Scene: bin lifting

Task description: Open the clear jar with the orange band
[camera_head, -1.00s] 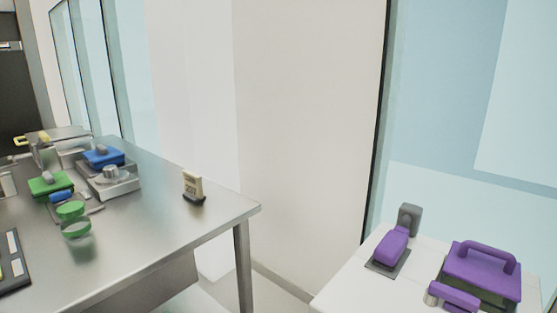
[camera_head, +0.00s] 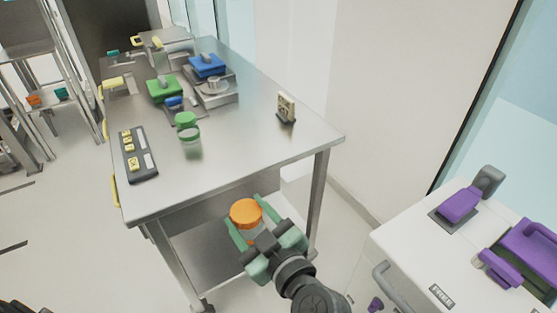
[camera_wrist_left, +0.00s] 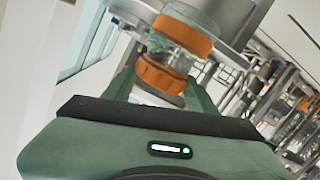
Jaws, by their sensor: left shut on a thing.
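The clear jar with the orange band (camera_wrist_left: 185,34) shows beyond my fingers in the left wrist view, tilted. A ribbed orange lid (camera_wrist_left: 160,78) lies nearer, between the fingers. In the head view its round orange top (camera_head: 246,211) faces up, with clear wall just below. My left gripper (camera_head: 257,228) is shut on the jar and holds it in the air in front of the table's near edge. I cannot tell whether the fingers press on the lid or the body. The fingers and wrist hide much of the jar. My right gripper is not in view.
A steel table (camera_head: 225,165) holds a green-lidded clear jar (camera_head: 189,136), a dark panel (camera_head: 138,155), green (camera_head: 164,90) and blue (camera_head: 207,66) items, and a small display block (camera_head: 286,106). Its front right area is clear. A white counter (camera_head: 410,250) with purple items stands right.

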